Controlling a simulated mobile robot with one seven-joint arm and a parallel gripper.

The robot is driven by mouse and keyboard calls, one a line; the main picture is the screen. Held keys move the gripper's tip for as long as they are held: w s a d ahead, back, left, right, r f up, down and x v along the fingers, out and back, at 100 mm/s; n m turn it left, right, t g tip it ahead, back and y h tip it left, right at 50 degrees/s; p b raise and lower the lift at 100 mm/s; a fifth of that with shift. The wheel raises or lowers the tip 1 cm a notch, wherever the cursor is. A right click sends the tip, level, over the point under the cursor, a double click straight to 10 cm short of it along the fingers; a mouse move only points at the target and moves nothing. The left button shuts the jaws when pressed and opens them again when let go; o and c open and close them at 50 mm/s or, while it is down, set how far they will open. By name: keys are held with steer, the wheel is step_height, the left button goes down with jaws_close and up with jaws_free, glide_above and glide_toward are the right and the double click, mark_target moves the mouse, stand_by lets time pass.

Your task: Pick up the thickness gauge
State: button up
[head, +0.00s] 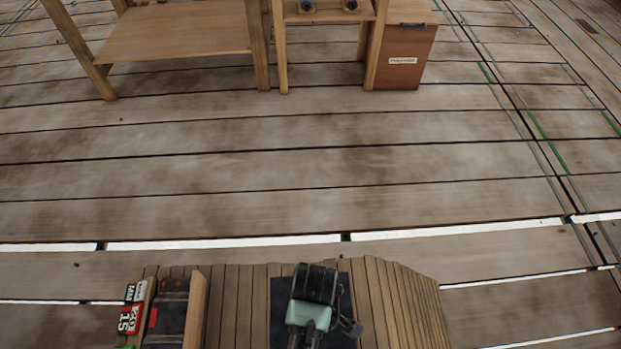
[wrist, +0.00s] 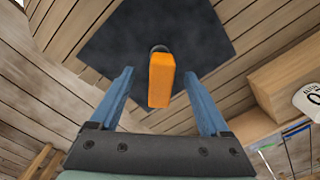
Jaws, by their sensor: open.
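An orange block-shaped piece with a dark rounded end, which looks like the thickness gauge (wrist: 161,82), is over a dark square mat (wrist: 125,38) in the wrist view. My gripper (wrist: 159,72) is open, with one blue finger on each side of the orange piece and a visible gap on both sides. I cannot tell how far the fingertips are above the mat. In the head view my gripper's dark body (head: 316,284) hangs over the mat (head: 283,296) and hides the orange piece and the fingers.
The mat lies on a slatted wooden surface (head: 390,300). To its left is a wooden tray (head: 196,305) with dark contents and red-and-white labels. A wooden box (wrist: 262,92) and a white item marked "0" (wrist: 309,102) are at right in the wrist view. Open planked floor (head: 260,150) lies beyond.

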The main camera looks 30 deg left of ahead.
step_height(320, 180, down, 4)
steer(key=shift+a+f+b, duration=0.1)
steer(key=shift+b, duration=0.75)
steer(key=shift+c, duration=0.3)
jaws_close()
